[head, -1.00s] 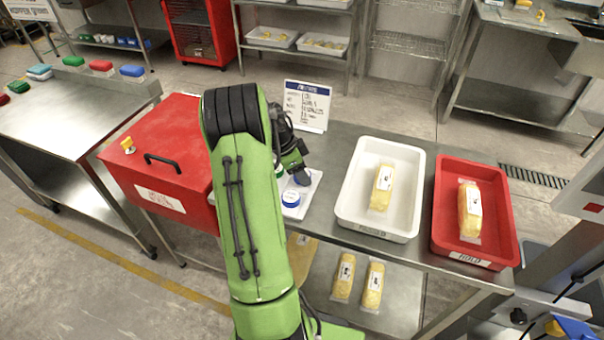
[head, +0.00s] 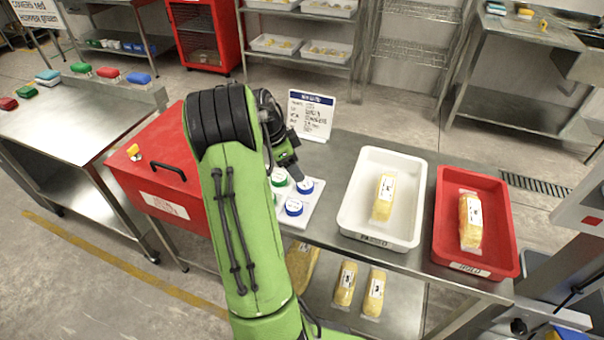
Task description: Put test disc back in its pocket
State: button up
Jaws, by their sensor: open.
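My gripper (head: 291,173) is open, low over the white disc holder (head: 311,211) beside the red box. A blue-rimmed, white-topped disc (head: 305,186) sits at the holder's back right, close to my fingertips. I cannot tell whether it is fully seated in its pocket. A second blue-rimmed disc (head: 293,207) stands at the front of the holder. My arm hides the holder's left side.
A white tray (head: 352,224) and a red tray (head: 448,262), each with a yellow pack, stand to the right. A sign (head: 311,114) stands behind the holder. The red box (head: 160,165) with a black handle is to the left. Bare steel shows between holder and white tray.

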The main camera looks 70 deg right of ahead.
jog(key=v, duration=0.4)
jog(key=shift+r+p, duration=0.35)
jog(key=w+a+r+n+t, duration=0.25)
jog(key=w+a+n, duration=0.2)
jog(key=a, duration=0.25)
jog(key=w+a+r+n+t, duration=0.1)
jog(key=w+a+r+n, duration=0.3)
jog(key=a, duration=0.4)
jog(key=w+a+r+n+t, duration=0.2)
jog(key=w+a+r+n, duration=0.1)
jog(key=a+n, duration=0.3)
jog(key=s+a+n+t+y, duration=0.1)
jog(key=s+a+n+t, duration=0.1)
jog(key=a+n, duration=0.5)
jog(key=s+a+n+t+y, duration=0.1)
jog(key=s+a+n, duration=0.4)
jog(key=a, duration=1)
jog(key=n+t, duration=0.1)
jog(key=n, duration=0.2)
jog(key=shift+s, duration=0.25)
